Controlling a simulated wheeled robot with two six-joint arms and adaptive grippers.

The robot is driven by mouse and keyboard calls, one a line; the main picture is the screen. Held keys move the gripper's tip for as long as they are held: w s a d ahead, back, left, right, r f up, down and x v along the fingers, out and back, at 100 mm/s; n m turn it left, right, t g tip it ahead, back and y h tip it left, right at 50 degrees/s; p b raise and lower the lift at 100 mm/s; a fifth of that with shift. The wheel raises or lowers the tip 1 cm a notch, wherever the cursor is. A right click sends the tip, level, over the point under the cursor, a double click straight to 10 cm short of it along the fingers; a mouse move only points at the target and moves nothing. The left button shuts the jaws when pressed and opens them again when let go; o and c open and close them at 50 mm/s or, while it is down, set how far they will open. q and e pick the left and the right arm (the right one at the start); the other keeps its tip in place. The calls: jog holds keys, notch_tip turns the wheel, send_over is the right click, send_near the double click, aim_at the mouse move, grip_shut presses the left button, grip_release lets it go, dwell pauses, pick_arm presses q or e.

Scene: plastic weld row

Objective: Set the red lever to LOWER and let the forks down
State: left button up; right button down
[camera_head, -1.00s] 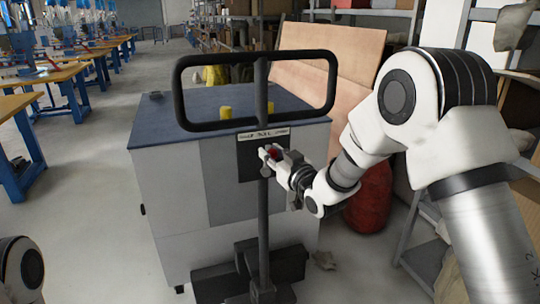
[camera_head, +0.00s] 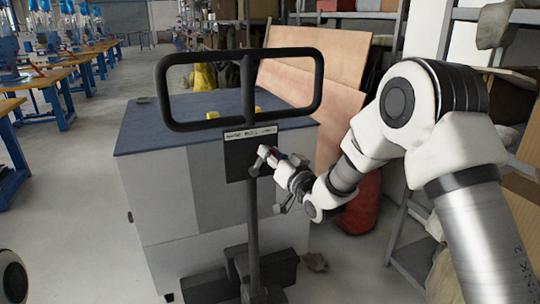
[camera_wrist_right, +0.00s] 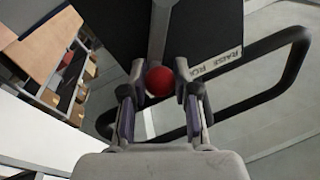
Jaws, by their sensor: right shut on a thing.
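The red lever's ball knob (camera_wrist_right: 159,81) sits between the fingers of my right gripper (camera_wrist_right: 158,95) in the wrist view. The gripper (camera_head: 265,157) is shut on it at the dark label plate (camera_head: 236,165), just below the black handle loop (camera_head: 172,85). The plate's label strip (camera_head: 250,132) has several words; RAISE is readable in the wrist view, the rest is cut off or too small. A dark post (camera_head: 252,220) runs down to a black base (camera_head: 208,286). The forks cannot be made out. My left gripper is out of view.
A grey cabinet (camera_head: 160,190) with a blue top stands behind the post. A red rounded object (camera_head: 362,205) and shelving (camera_head: 405,225) are to the right, close to my right arm. Workbenches (camera_head: 60,78) line the left; the floor (camera_head: 75,200) between is clear.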

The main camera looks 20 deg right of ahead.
jog(key=c, duration=0.9)
grip_release()
jog(key=shift+d, duration=0.1)
jog(key=shift+o, duration=0.2)
jog(key=shift+s, duration=0.15)
jog(key=v, duration=1.1)
jog(key=shift+s+d, duration=0.15)
jog(key=shift+s, duration=0.2)
jog(key=shift+f, duration=0.15)
